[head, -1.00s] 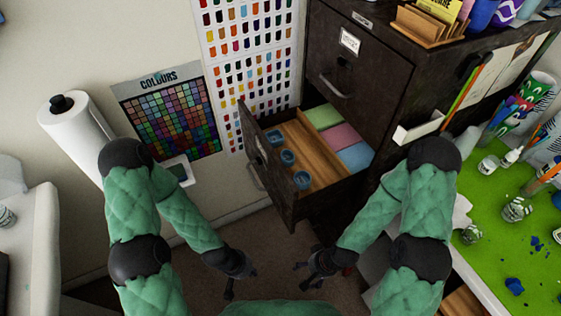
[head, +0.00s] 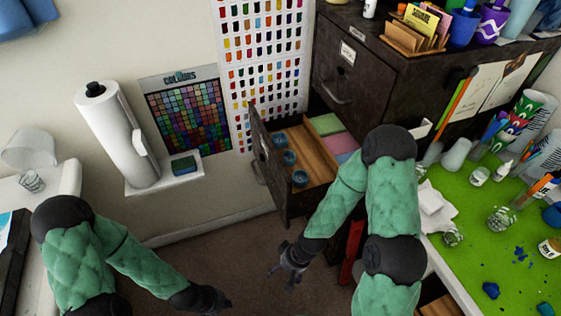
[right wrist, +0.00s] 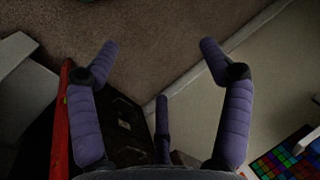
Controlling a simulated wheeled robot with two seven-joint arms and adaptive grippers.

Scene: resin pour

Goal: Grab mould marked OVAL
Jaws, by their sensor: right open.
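No mark reading OVAL can be made out in either view. Three small blue round pieces, possibly moulds, sit in a row in the open cabinet drawer (head: 266,160): the back one (head: 278,139), the middle one (head: 289,158) and the front one (head: 300,178). Any marks on them are too small to read. My right gripper (head: 287,272) is open and empty over the floor, below and in front of the drawer. Its spread fingers show in the right wrist view (right wrist: 165,65). My left gripper (head: 217,303) is low at the bottom edge, apart from everything; its fingers are unclear.
The drawer also holds wooden strips and green and pink blocks (head: 326,125). A wooden rack (head: 408,34) with a yellow card reading SQUARE stands on the cabinet. A green-topped table (head: 480,205) with jars is right. A paper towel roll (head: 118,135) stands left on a shelf.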

